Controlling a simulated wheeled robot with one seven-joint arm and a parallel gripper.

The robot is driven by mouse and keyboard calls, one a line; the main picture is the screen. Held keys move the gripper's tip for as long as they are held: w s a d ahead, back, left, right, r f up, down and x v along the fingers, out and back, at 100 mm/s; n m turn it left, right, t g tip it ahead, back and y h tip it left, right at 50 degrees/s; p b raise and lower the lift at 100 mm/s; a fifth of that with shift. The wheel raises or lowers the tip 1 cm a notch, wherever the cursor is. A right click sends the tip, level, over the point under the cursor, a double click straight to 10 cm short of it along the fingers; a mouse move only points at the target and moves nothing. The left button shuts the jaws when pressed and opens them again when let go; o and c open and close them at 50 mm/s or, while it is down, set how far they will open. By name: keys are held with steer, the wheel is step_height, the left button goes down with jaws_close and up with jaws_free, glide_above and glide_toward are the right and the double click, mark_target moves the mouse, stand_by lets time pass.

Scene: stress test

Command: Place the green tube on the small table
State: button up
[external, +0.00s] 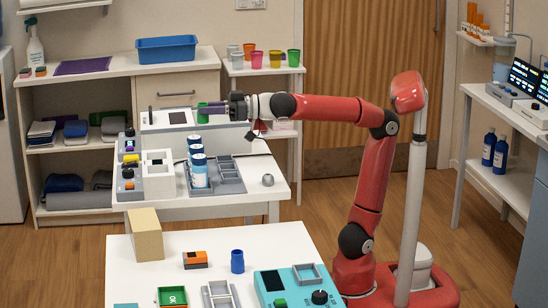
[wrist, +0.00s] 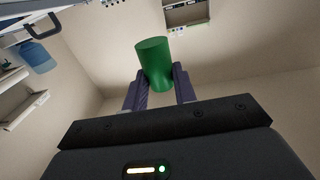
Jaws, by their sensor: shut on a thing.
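The green tube (wrist: 155,60) is clamped between the two fingertips of my gripper (wrist: 161,78) in the wrist view, its far end sticking out past them. In the external view the tube (external: 202,113) shows as a small green shape at the tip of my gripper (external: 210,107), held above the middle white table (external: 258,178) near a white box-shaped device. A small narrow white table (external: 288,71) with several coloured cups stands behind my forearm, against the wall. Which table the task calls small is not clear from the frames.
Blue-and-white cans (external: 199,172) stand in a grey tray (external: 229,183) below my gripper. The front table (external: 190,239) holds a beige block (external: 146,235), a blue cup (external: 237,262) and a teal device (external: 285,288).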

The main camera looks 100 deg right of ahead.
steer(key=s+d+r+m+h+b, duration=0.1)
steer(key=s+r+h+b, duration=0.15)
steer(key=s, duration=0.95)
steer(key=shift+y, duration=0.45)
steer(key=f+b, duration=0.1)
steer(key=f, duration=0.3)
steer(key=f+b, duration=0.1)
steer(key=f, duration=0.4)
steer(key=f+b, duration=0.1)
steer(key=f, duration=0.4)
steer(key=shift+s+d, duration=0.15)
steer(key=shift+s, duration=0.2)
steer(key=shift+f+b, duration=1)
steer(key=shift+f, duration=1.45)
steer(key=shift+f, duration=0.15)
steer(key=o, duration=1)
steer(key=shift+o, duration=0.2)
